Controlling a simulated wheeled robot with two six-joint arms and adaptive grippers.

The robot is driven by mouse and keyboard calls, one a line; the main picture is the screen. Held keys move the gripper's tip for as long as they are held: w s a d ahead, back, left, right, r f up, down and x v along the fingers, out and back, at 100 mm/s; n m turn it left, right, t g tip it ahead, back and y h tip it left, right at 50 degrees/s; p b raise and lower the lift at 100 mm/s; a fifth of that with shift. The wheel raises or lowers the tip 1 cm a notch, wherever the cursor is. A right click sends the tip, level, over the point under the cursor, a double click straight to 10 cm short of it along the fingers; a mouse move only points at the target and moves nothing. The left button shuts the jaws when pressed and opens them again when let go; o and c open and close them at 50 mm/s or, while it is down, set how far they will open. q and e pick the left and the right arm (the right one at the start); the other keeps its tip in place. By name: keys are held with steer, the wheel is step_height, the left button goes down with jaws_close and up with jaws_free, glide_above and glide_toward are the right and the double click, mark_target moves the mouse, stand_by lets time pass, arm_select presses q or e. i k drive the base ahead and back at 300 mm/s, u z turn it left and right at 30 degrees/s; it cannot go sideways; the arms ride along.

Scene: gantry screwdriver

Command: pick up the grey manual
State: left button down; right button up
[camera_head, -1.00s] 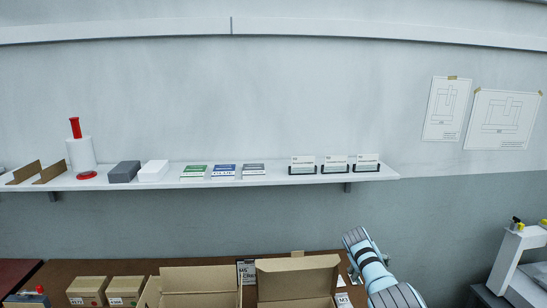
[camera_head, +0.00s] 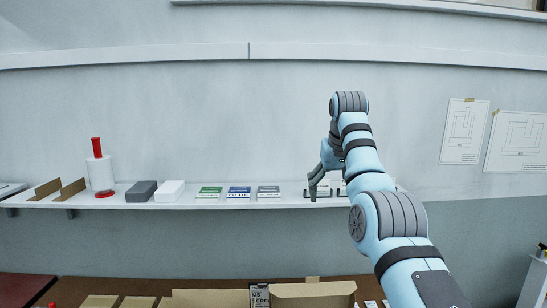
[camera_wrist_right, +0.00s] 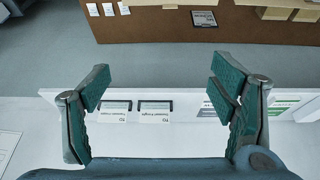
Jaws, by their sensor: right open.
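The grey manual (camera_head: 268,191) lies on the wall shelf, at the right end of a row with a blue manual (camera_head: 239,192) and a green manual (camera_head: 209,192). My right gripper (camera_head: 316,182) is over the shelf to the right of the grey manual, in front of the small card stands, apart from the manual. In the right wrist view my right gripper (camera_wrist_right: 160,85) is open with nothing between its fingers. Manuals show partly behind the right-hand finger there; I cannot tell which is grey. My left gripper is out of view.
The white shelf (camera_head: 230,205) also holds a grey box (camera_head: 141,191), a white box (camera_head: 170,191) and a red-and-white roll holder (camera_head: 100,172). Card stands (camera_wrist_right: 155,110) are below the open fingers. Open cartons (camera_head: 315,292) stand on the brown table below.

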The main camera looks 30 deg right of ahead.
mark_target(266, 193)
steer(key=i, duration=0.95)
steer(key=u, duration=0.05)
